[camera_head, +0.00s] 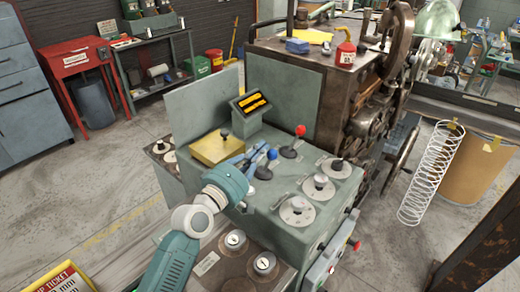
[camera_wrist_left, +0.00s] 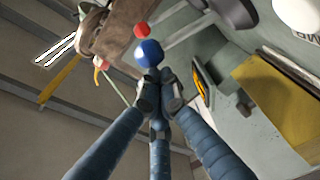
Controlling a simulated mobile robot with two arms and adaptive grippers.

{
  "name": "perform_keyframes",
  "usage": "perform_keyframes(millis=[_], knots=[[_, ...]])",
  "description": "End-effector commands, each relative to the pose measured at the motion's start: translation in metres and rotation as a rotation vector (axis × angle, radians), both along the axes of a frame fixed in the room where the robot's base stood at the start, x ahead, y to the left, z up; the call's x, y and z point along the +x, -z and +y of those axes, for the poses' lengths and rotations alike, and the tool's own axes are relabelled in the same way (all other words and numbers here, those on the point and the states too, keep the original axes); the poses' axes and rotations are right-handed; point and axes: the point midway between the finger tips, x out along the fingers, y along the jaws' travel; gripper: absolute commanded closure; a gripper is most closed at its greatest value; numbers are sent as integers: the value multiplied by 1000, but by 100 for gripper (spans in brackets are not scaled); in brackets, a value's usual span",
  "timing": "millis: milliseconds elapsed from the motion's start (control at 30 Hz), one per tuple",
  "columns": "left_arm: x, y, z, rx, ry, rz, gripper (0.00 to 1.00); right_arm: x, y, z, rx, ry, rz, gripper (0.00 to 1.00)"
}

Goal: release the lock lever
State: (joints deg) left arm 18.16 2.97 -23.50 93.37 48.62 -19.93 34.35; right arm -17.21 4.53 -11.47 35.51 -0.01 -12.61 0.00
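Several levers stand on the grey-green control console (camera_head: 262,222); I cannot tell which is the lock lever. One has a blue ball knob (camera_head: 271,154), another a red knob (camera_head: 300,130) behind it. My left gripper (camera_head: 256,156) reaches over the console, its blue fingers pointing at the blue knob. In the left wrist view, the fingertips (camera_wrist_left: 160,90) are close together right at the blue knob (camera_wrist_left: 149,53), with the red knob (camera_wrist_left: 141,30) beyond. Whether they touch or grip it is unclear. The lever's stem is hidden. My right gripper is not in view.
A yellow pad (camera_head: 216,148) with a black-knobbed lever and a tilted display (camera_head: 249,104) stand close to the gripper. Round dials (camera_head: 297,210) cover the console's right side. The coiling machine (camera_head: 370,120) stands behind.

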Motion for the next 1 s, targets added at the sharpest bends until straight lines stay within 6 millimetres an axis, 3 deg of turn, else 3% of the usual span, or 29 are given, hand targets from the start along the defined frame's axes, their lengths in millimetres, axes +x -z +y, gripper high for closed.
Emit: perform_keyframes(millis=[167,633,1000], knots=[[0,-9,-1,-3,1,-2,100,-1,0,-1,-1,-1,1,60],[0,-89,0,-1,0,-3,100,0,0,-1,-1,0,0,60],[0,-100,0,1,0,1,100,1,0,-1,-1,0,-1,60]])
